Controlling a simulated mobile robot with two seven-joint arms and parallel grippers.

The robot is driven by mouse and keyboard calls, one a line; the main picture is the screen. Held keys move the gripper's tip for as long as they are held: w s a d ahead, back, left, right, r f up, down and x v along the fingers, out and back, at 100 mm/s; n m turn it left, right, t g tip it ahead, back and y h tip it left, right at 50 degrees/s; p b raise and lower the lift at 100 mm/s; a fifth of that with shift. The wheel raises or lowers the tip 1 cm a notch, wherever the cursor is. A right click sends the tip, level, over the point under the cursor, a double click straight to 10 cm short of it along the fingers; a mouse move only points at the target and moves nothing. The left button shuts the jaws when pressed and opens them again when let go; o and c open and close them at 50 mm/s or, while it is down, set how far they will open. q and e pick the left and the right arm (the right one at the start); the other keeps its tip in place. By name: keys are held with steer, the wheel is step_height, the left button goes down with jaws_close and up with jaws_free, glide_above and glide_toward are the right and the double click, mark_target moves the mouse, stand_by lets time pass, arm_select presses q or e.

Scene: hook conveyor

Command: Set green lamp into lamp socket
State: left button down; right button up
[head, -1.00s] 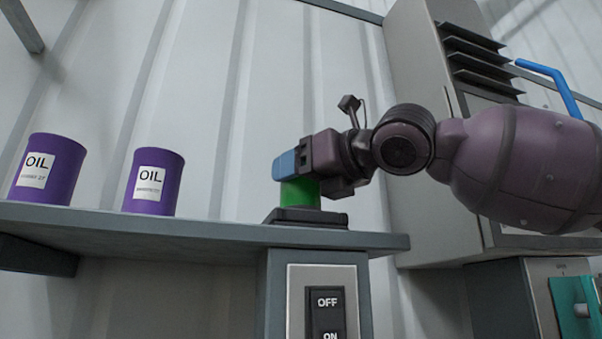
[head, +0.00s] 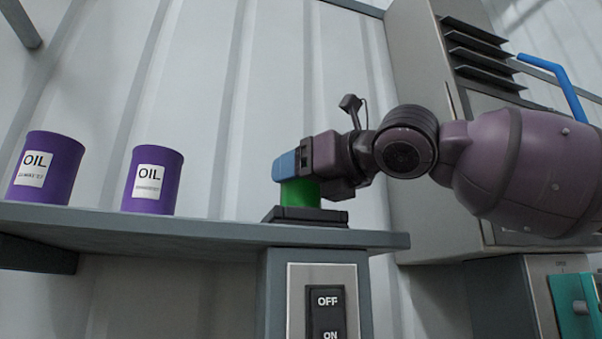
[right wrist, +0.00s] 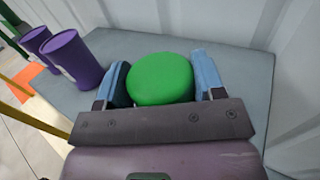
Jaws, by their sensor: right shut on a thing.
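The green lamp (head: 299,193) stands upright at the black lamp socket (head: 306,217) on the grey shelf. Its lower end meets the top of the socket in the head view; whether it is fully seated I cannot tell. My right gripper (head: 286,166) is shut on the lamp from the right side, with its blue fingers around the upper part. In the right wrist view the lamp's round green top (right wrist: 160,78) sits between the two blue fingers, and the socket is hidden beneath. My left gripper is not in view.
Two purple oil cans (head: 47,168) (head: 153,180) stand on the shelf (head: 220,228) to the left, apart from the lamp. An OFF/ON switch panel (head: 327,300) is below the socket. A grey cabinet (head: 425,130) stands behind my right arm.

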steer(key=shift+a+f, duration=0.1)
steer(key=shift+f, duration=0.1)
steer(key=o, duration=1)
steer(key=shift+o, duration=0.2)
steer(key=v, duration=1.1)
